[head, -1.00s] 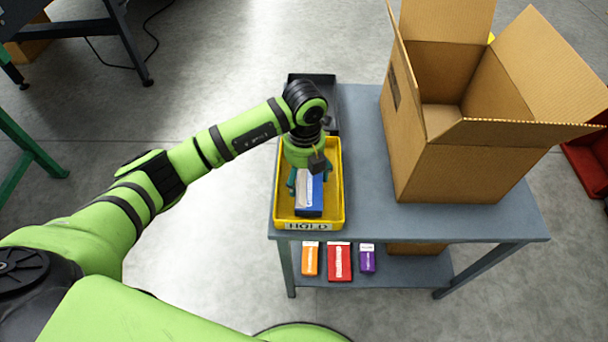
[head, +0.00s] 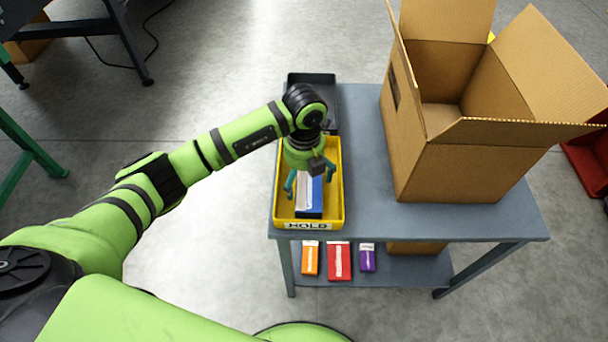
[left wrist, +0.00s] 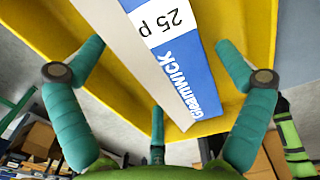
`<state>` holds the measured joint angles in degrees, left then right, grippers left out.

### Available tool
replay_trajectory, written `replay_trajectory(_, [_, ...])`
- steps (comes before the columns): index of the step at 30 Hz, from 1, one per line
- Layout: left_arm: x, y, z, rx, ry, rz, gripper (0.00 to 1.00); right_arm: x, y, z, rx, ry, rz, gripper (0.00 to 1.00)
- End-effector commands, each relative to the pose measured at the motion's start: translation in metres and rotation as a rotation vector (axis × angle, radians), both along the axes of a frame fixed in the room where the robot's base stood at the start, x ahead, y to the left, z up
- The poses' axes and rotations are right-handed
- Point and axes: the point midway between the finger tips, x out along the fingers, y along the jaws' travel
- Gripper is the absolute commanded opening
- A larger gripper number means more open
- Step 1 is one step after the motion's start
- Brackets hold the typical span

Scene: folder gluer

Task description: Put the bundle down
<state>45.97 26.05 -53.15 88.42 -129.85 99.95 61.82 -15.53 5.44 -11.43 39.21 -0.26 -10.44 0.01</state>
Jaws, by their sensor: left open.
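The bundle (head: 309,199) is a blue and white block lying in a yellow tray labelled HOLD (head: 338,205) on the grey table. In the left wrist view, the bundle (left wrist: 173,60) shows its blue and white printed face, with the yellow tray (left wrist: 62,25) behind it. My left gripper (head: 309,180) is over the tray at the bundle's far part. Its teal fingers are open, spread on both sides of the bundle and apart from it. My right gripper is not in view.
A large open cardboard box (head: 460,165) stands on the table (head: 365,150) to the right of the tray. A dark tray (head: 318,79) is behind the yellow one. Orange (head: 310,259), red (head: 339,262) and purple (head: 367,258) packs lie on the lower shelf.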

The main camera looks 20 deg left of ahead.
Motion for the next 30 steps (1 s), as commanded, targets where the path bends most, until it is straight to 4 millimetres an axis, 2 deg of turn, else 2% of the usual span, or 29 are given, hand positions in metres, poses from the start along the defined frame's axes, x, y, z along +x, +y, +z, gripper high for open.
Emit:
replay_trajectory(5, [0.002,0.0,0.03,-0.001,-0.007,-0.001,1.0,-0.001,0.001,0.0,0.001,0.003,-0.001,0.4])
replay_trajectory(12, [0.001,0.0,0.082,-0.002,-0.006,-0.001,1.0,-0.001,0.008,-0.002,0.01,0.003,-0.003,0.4])
replay_trajectory(16, [0.001,-0.001,0.104,-0.002,-0.005,-0.001,1.0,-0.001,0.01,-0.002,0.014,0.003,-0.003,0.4])
replay_trajectory(21, [0.001,-0.001,0.118,-0.001,-0.002,0.0,1.0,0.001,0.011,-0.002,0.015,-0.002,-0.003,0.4])
replay_trajectory(30, [0.0,-0.001,0.121,-0.002,-0.001,0.0,1.0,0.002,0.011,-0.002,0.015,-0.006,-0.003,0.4])
